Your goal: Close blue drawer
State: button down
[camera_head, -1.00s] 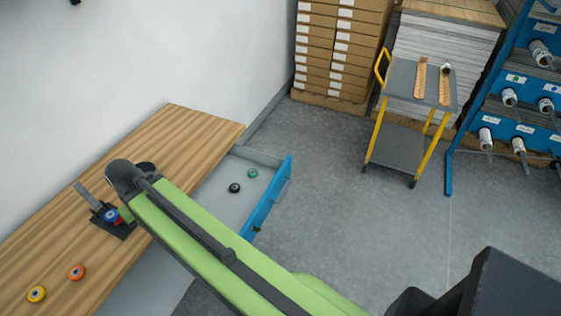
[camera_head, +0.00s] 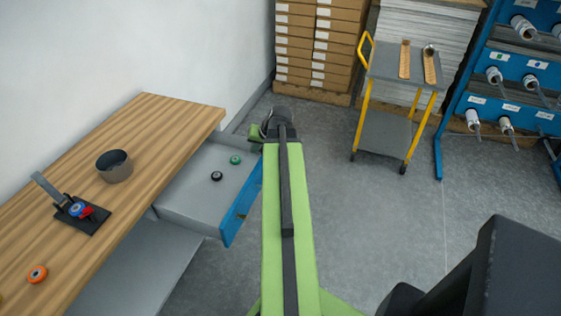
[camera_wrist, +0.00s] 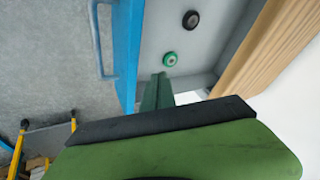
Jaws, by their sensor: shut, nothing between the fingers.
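The blue drawer stands open from the wooden desk, its blue front (camera_head: 240,205) facing right and its grey tray (camera_head: 197,192) showing. A black roll (camera_head: 216,176) and a green roll (camera_head: 235,160) lie inside. In the wrist view the blue front (camera_wrist: 127,45) with its bar handle (camera_wrist: 97,40) is at the upper left. My gripper (camera_wrist: 157,92) is shut and empty, on the tray side of the front in that picture. In the head view my gripper (camera_head: 257,133) is small and partly hidden, near the drawer's far end. I cannot tell whether it touches the drawer.
A dark cup (camera_head: 115,167), a tape-dispenser-like stand (camera_head: 80,214) and an orange roll (camera_head: 37,273) are on the desk (camera_head: 150,130). A yellow-framed cart (camera_head: 385,130), stacked boxes (camera_head: 295,45) and a blue rack (camera_head: 465,100) stand behind. The grey floor (camera_head: 370,220) is clear.

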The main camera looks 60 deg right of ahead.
jog(key=s+d+f+m+h+b, duration=0.2)
jog(key=s+d+m, duration=0.1)
jog(key=s+d, duration=0.85)
jog(key=w+d+f+b, duration=0.1)
jog(key=w+f+b, duration=0.6)
jog(key=w+f, duration=0.1)
jog(key=shift+w+b, duration=0.4)
jog(key=shift+w, duration=0.15)
